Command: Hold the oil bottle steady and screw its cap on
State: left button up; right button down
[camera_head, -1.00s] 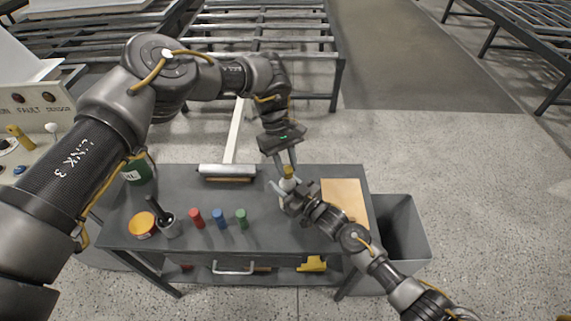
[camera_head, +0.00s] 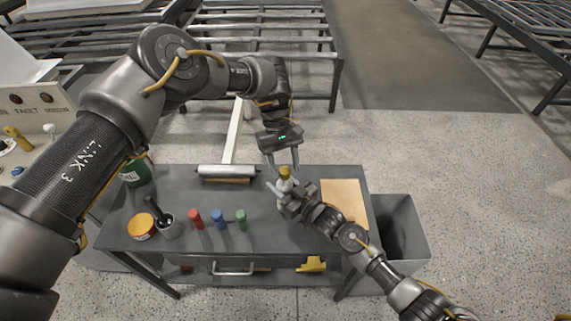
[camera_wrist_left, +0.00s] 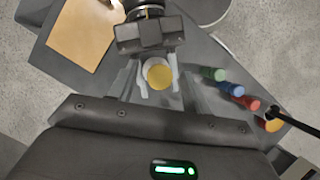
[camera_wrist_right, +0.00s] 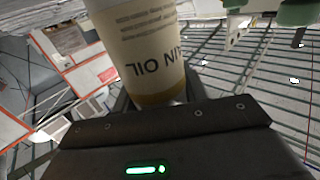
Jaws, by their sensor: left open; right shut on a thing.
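The oil bottle (camera_head: 283,185) stands pale and upright near the right part of the grey table. Its label shows upside down, partly reading "OIL", in the right wrist view (camera_wrist_right: 148,50). The yellow cap (camera_head: 285,171) sits at the bottle's top; it shows from above in the left wrist view (camera_wrist_left: 159,76). I cannot tell how tightly it sits. My left gripper (camera_head: 282,167) points down over the cap, open, with one finger on each side and gaps between. My right gripper (camera_head: 287,198) is shut on the bottle's body from the front right.
A tan board (camera_head: 344,200) lies right of the bottle. A grey bin (camera_head: 408,225) stands beyond the right edge.

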pick_arm(q)
jog(key=shift+r, duration=2.25)
jog(key=shift+f, duration=0.1)
jog(key=shift+c, duration=0.4)
